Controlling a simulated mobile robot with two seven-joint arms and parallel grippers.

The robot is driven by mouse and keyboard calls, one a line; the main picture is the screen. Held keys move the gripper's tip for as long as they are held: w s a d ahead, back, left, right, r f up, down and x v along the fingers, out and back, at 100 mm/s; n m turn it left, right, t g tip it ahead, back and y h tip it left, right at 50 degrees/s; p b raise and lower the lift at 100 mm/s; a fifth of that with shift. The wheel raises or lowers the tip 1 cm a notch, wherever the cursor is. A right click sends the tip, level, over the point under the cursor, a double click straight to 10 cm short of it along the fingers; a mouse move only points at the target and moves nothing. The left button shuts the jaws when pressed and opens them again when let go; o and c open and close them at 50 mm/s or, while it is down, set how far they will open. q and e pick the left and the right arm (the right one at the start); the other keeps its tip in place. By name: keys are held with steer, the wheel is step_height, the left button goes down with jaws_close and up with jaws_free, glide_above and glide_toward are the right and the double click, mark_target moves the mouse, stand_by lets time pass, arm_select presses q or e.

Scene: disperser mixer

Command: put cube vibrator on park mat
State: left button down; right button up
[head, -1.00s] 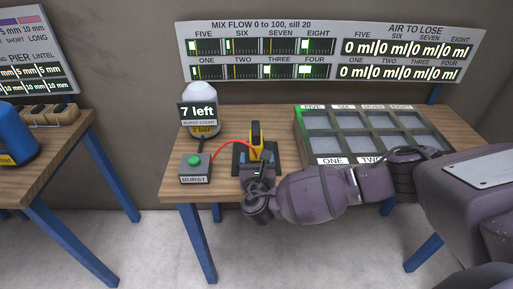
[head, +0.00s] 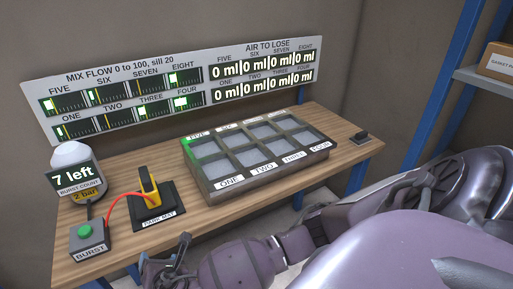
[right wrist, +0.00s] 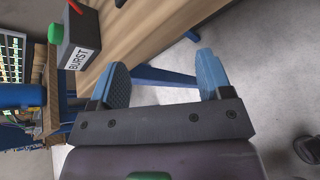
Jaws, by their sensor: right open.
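The cube vibrator (head: 149,188), a yellow and black tool with a red hose, stands upright on the black park mat (head: 165,213) at the left part of the bench. The mat's label PARK MAT faces the front edge. My right gripper (head: 168,262) is off the bench's front edge, nearer to me than the mat and apart from the vibrator. In the right wrist view its two blue fingers (right wrist: 164,80) are spread wide with nothing between them. My left gripper is not in view.
The BURST button box (head: 90,238) and a pressure bottle (head: 72,170) stand left of the mat. A tray of several moulds (head: 203,190) lies right of it. Shelving (head: 465,75) stands at the right.

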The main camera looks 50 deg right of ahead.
steer(key=s+f+m+g+y, duration=0.3)
steer(key=s+f+m+y, duration=0.15)
steer(key=s+m, duration=0.65)
steer(key=s+d+m+t+h, duration=0.1)
steer(key=s+d+m, duration=0.3)
steer(key=d+m, duration=0.3)
steer(key=s+d+f+m+t+h, duration=0.1)
steer(key=s+d+m, duration=0.3)
steer(key=d+m, duration=0.4)
steer(key=shift+s+d+f+h, duration=0.3)
steer(key=shift+s+d+h, duration=0.05)
steer(key=shift+d, duration=0.2)
